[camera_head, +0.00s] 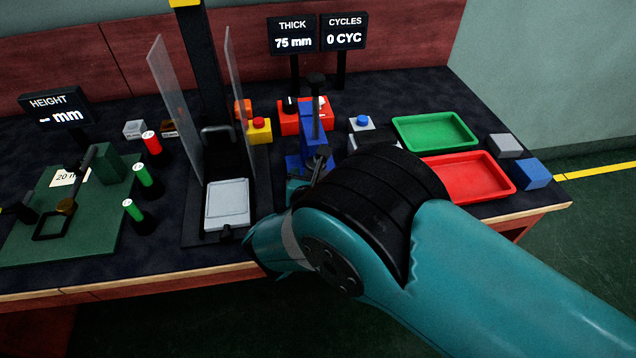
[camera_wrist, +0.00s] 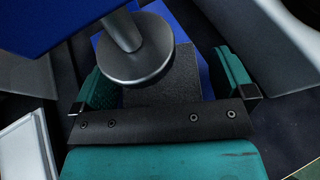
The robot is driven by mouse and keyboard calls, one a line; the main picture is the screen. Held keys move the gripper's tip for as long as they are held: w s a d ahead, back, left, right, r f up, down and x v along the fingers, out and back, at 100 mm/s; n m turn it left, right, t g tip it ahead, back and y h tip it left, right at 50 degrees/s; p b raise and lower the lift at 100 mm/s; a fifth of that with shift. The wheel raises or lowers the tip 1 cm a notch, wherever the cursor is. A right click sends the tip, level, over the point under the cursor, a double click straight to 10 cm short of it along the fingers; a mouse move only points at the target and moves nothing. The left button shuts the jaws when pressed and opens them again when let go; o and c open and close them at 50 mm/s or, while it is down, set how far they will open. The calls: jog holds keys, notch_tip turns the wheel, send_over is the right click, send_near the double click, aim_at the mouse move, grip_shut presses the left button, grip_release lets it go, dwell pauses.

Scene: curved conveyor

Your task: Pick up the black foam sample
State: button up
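The black foam sample (camera_wrist: 186,78) shows in the wrist view as a dark, speckled block on the blue gauge base (camera_wrist: 213,88). A round metal foot (camera_wrist: 136,62) hangs over it and hides part of it. My gripper (camera_wrist: 160,64) is open, with one teal finger on each side of the block. A gap shows at the right finger; whether the left finger touches cannot be told. In the head view the blue gauge (camera_head: 309,126) stands at the middle of the bench; my arm hides the foam and most of the gripper.
A clear-walled press (camera_head: 192,212) stands left of the gauge. A green tray (camera_head: 400,122) and a red tray (camera_head: 508,185) lie to the right, beside a grey block (camera_head: 506,145) and a blue block (camera_head: 532,174). The thickness display (camera_head: 292,37) reads 75 mm.

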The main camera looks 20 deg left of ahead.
jog(key=c, duration=0.9)
jog(key=shift+c, duration=0.2)
